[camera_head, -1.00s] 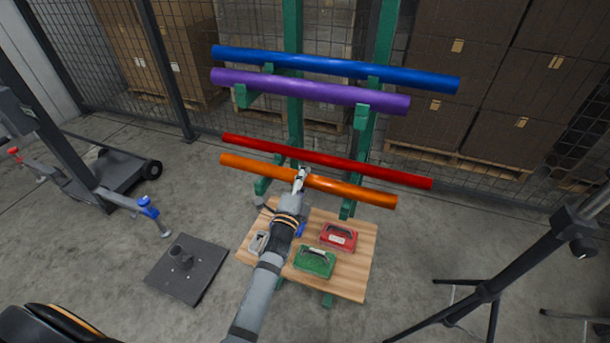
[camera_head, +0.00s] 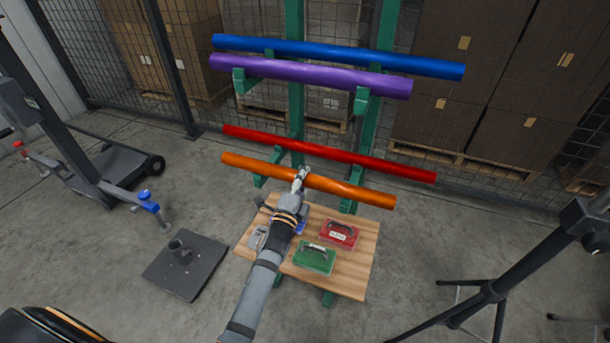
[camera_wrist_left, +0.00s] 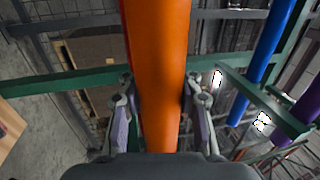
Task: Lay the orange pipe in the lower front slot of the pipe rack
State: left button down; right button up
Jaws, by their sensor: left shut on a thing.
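The orange pipe (camera_head: 345,188) spans the lower front of the green pipe rack (camera_head: 295,110) in the head view, in front of the red pipe. My left gripper (camera_head: 301,174) is shut on the orange pipe near its middle. In the left wrist view the orange pipe (camera_wrist_left: 158,70) runs between both fingers of my left gripper (camera_wrist_left: 160,115). The lower rack arms (camera_head: 261,180) are close to the pipe; I cannot tell whether it rests on them. My right gripper is not in view.
The red pipe (camera_head: 330,153) lies behind at the lower level. The purple pipe (camera_head: 310,76) and blue pipe (camera_head: 340,56) lie above. A wooden board (camera_head: 345,279) below carries a green case (camera_head: 314,258) and a red case (camera_head: 339,234). A black tripod (camera_head: 490,292) stands at right.

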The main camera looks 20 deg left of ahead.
pick_arm(q)
jog(key=shift+s+f, duration=0.1)
jog(key=shift+f, duration=0.6)
jog(key=c, duration=1.3)
grip_release()
jog(key=o, duration=0.5)
jog(key=shift+r, duration=0.2)
jog(key=v, duration=1.2)
